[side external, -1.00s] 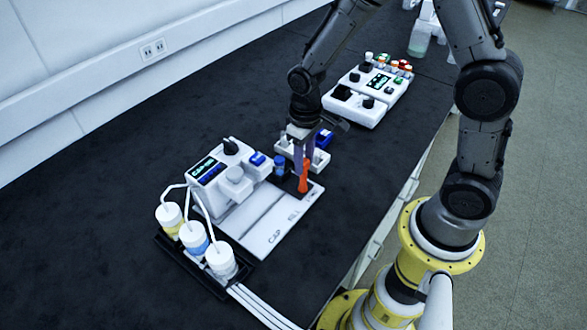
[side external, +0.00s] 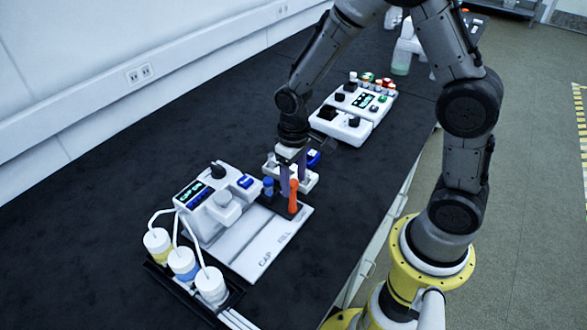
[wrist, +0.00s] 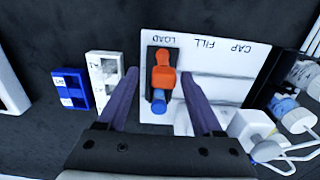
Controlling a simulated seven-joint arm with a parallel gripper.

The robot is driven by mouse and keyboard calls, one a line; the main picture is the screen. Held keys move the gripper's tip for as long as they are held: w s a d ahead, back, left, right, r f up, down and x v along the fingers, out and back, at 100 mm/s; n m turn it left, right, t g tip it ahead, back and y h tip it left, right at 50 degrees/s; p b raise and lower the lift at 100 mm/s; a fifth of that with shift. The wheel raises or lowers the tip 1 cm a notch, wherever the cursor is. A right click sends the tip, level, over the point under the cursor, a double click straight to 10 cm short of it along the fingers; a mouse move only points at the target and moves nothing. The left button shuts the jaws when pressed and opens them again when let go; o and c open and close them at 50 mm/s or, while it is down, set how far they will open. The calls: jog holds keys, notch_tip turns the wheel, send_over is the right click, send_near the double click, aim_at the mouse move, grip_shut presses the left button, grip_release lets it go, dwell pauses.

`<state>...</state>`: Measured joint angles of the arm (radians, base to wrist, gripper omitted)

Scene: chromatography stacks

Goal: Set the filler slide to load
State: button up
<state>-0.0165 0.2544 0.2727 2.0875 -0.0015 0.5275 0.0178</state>
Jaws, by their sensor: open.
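The filler slide is a black carriage (wrist: 151,70) with an upright orange handle (side external: 293,196), on a white plate (side external: 250,244) marked LOAD, FILL and CAP. In the wrist view the carriage sits at the LOAD end, just below that word, and the orange handle (wrist: 163,76) shows from above. A blue-capped piece (side external: 268,187) stands beside the handle, and it also shows in the wrist view (wrist: 158,103). My gripper (wrist: 159,74) is open, pointing down, with one finger on each side of the handle. Visible gaps separate fingers and handle in the wrist view.
A white console (side external: 212,205) with a screen and knobs stands left of the plate, with several tubed bottles (side external: 182,262) in front. A white rack (wrist: 104,76) and a blue rack (wrist: 70,90) lie beside the plate. Another control box (side external: 352,110) stands farther back.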

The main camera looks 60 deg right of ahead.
notch_tip(320, 180, up, 14)
jog(key=shift+f, duration=0.15)
dwell(0.3)
jog(key=s+r+t, duration=0.3)
jog(key=s+r, duration=0.3)
jog(key=r, duration=0.2)
jog(key=s+f+t, duration=0.1)
jog(key=s+t, duration=0.1)
jog(key=s, duration=0.9)
jog(key=shift+d+f+t, duration=0.15)
jog(key=shift+d+t, duration=0.1)
jog(key=shift+t, duration=0.05)
